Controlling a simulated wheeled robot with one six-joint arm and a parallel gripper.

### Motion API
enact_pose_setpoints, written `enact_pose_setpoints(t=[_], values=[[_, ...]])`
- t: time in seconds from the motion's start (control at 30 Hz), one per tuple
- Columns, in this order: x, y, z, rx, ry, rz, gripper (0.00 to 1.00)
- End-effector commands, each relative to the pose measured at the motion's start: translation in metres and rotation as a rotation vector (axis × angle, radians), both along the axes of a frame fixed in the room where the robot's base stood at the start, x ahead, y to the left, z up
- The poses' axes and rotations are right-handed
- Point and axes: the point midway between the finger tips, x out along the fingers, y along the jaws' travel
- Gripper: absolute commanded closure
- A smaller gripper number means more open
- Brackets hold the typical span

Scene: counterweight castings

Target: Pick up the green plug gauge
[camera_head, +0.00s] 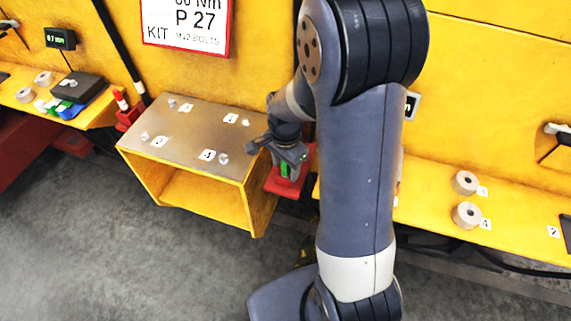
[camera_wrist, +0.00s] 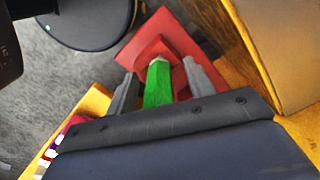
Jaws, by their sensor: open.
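The green plug gauge (camera_wrist: 158,88) stands in a red holder (camera_wrist: 147,40) in the wrist view. In the head view a small part of the gauge (camera_head: 284,170) shows below my gripper, above the red holder (camera_head: 281,187). My gripper (camera_wrist: 159,70) is open, with one grey finger on each side of the gauge. I cannot tell whether either finger touches it. In the head view my gripper (camera_head: 288,158) is directly above the holder, and my arm hides part of the area to the right.
A yellow stand (camera_head: 254,207) with a grey numbered top and several small bolts is just left of the holder. A yellow shelf (camera_head: 530,208) with ring-shaped castings (camera_head: 467,215) lies to the right. Another shelf at left holds a dark case (camera_head: 80,88) and coloured small items.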

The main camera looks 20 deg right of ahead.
Motion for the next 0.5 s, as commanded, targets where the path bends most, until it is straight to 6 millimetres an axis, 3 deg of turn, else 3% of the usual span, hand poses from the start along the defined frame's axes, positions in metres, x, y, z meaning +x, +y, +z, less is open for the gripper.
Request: enact_pose_setpoints(t=[0.2, 0.5], values=[[0.0000, -0.0001, -0.0008, 0.000, 0.000, 0.000, 0.49], [0.0000, -0.0002, -0.0006, 0.000, 0.000, 0.000, 0.73]])
